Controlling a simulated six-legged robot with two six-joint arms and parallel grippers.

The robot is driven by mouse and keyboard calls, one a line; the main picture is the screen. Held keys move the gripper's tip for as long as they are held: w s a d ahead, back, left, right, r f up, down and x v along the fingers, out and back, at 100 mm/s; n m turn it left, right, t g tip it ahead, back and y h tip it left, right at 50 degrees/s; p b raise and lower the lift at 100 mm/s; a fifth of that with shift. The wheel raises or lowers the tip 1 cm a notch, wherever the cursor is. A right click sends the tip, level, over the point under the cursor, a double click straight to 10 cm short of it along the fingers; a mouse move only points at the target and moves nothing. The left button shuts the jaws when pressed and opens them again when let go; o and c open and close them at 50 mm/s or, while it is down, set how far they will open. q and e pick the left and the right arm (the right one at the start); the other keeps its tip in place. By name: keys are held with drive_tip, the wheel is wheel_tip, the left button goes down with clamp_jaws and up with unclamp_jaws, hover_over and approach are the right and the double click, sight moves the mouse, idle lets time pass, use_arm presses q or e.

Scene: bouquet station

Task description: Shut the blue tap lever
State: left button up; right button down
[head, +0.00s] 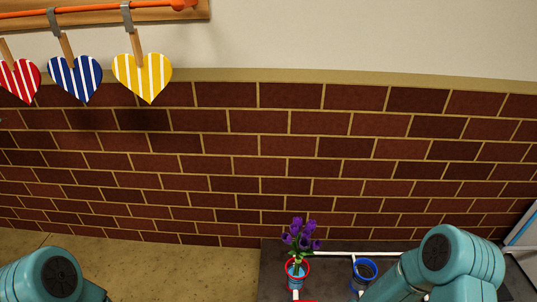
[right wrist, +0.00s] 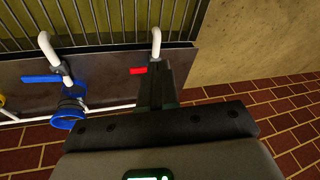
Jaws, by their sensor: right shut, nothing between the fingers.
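The blue tap lever (right wrist: 42,79) shows in the right wrist view, sticking out to the left beside a white curved spout (right wrist: 50,50). A blue ring holder (right wrist: 70,118) is below that spout. My right gripper (right wrist: 157,85) is shut and empty. Its fingers are well to the right of the blue lever and close beside a red lever (right wrist: 138,70); I cannot tell whether they touch it. In the head view only my arm links show, and my left gripper is out of view.
A second white spout (right wrist: 156,42) is behind my right fingers. A metal grating (right wrist: 110,20) runs behind the taps. In the head view, purple flowers (head: 298,237) stand in a red-rimmed holder (head: 297,281), left of a blue-rimmed pot (head: 364,282). Striped hearts (head: 142,77) hang at upper left.

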drive_tip(key=s+a+r+m+g+y, duration=0.15)
drive_tip(key=s+a+m, duration=0.35)
drive_tip(key=s, duration=0.7)
wheel_tip(320, 180, up, 31)
drive_tip(key=a+n+g+p, duration=0.1)
drive_tip(key=p, duration=2.9)
drive_tip(key=shift+s+a+f, duration=0.2)
drive_tip(key=shift+s+a, duration=0.15)
drive_tip(key=c, duration=1.5)
unclamp_jaws()
drive_tip(key=shift+r, duration=0.15)
drive_tip(key=o, duration=0.5)
drive_tip(key=shift+n, duration=0.3)
